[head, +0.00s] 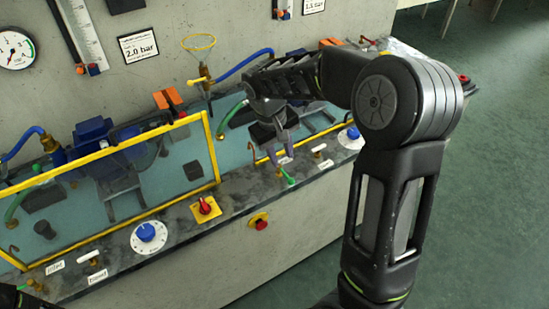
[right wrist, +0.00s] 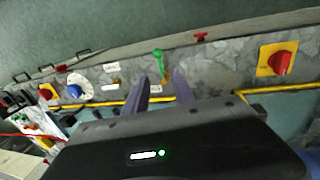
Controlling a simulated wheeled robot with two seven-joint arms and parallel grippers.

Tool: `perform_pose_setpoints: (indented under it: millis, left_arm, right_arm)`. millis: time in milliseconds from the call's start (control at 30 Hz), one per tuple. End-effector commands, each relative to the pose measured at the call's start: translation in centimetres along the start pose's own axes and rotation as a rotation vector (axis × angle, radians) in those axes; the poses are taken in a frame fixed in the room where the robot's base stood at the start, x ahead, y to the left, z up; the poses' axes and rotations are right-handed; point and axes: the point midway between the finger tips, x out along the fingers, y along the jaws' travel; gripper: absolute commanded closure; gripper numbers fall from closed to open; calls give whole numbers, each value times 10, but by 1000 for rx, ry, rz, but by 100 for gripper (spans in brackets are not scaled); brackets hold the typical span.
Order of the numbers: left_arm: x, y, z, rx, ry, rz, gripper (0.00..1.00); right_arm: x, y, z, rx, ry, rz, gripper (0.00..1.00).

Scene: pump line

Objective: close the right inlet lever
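The green lever (head: 287,175) stands on the front ledge of the right pump station, beside a small white label. In the right wrist view the green lever (right wrist: 158,61) has a rounded end pointing away from me. My right gripper (head: 281,160) is above and just behind the lever, fingers pointing down. In the right wrist view the right gripper (right wrist: 161,74) is open, with the lever in line with the gap between its fingertips. I cannot tell whether either finger touches it. The lever's base is partly hidden in the head view.
A blue dial (head: 351,132) is to the right. A yellow-framed clear guard (head: 130,185) stands over the left station. Open floor lies at right.

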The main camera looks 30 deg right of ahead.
Motion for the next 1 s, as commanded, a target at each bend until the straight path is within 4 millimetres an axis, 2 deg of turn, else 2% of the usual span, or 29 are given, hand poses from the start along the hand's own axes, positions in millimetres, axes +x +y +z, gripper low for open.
perform_pose_setpoints:
  millis: [467, 1000]
  left_arm:
    - [-1, 0, 1, 0, -1, -1, 100]
    - [-8, 2, 1, -2, -3, -3, 100]
  right_arm:
    - [5, 0, 0, 0, -2, 0, 69]
    - [74, 0, 0, 0, -2, 0, 69]
